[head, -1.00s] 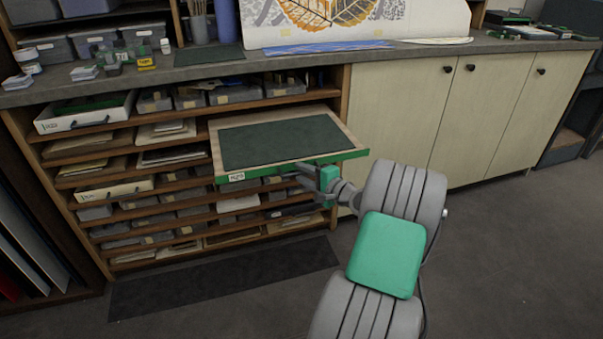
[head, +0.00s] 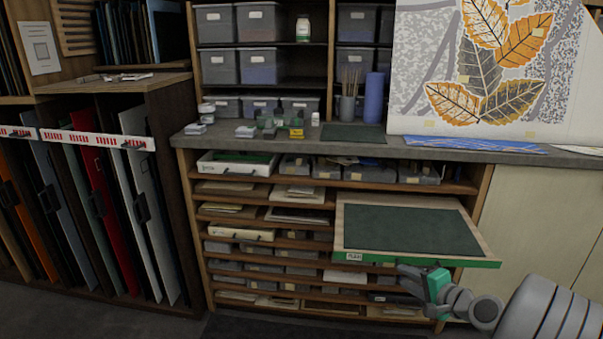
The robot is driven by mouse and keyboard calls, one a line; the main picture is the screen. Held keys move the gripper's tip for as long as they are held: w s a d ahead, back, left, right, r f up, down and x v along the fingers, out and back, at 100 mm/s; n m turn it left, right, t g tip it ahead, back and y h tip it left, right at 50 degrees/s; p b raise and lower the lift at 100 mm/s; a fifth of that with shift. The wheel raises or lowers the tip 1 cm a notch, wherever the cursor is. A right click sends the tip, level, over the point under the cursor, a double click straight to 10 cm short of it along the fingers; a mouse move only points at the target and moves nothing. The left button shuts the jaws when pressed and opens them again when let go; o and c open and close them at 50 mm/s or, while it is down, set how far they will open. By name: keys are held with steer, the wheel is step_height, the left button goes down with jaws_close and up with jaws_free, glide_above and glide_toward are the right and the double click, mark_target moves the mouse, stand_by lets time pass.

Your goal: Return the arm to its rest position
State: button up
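My gripper (head: 405,279) is in the lower right of the head view. Its grey fingers point left and look spread, with nothing seen between them. It is in front of the shelf rack and just below the front edge of a pulled-out drawer tray (head: 482,259) with a green front. A gap to the tray is hard to judge. My arm enters from the lower right corner, bent, with most of it out of the picture.
The tray with a dark green mat (head: 410,230) juts out from the shelf rack (head: 196,215). A worktop (head: 245,146) runs above it, with small jars and boxes. A rack of coloured sheets (head: 125,220) stands at left. Cream cupboard doors (head: 530,220) are at right.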

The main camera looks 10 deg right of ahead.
steer(key=s+a+r+n+g+p, duration=0.2)
steer(key=a+r+n+g+p, duration=0.3)
steer(key=a, duration=0.5)
steer(key=s+a+r+n+g+p, duration=0.2)
steer(key=a+r+n+p, duration=0.4)
steer(key=a, duration=0.5)
steer(key=s+a+r+n+g+h+p, duration=0.2)
steer(key=s+r, duration=0.6)
steer(key=s, duration=0.5)
steer(key=a+n+g+p, duration=0.1)
steer(key=a+p, duration=0.1)
steer(key=a, duration=0.1)
steer(key=shift+s+n+h, duration=0.3)
steer(key=shift+h, duration=0.1)
steer(key=shift+d+r, duration=0.1)
steer(key=shift+r, duration=0.05)
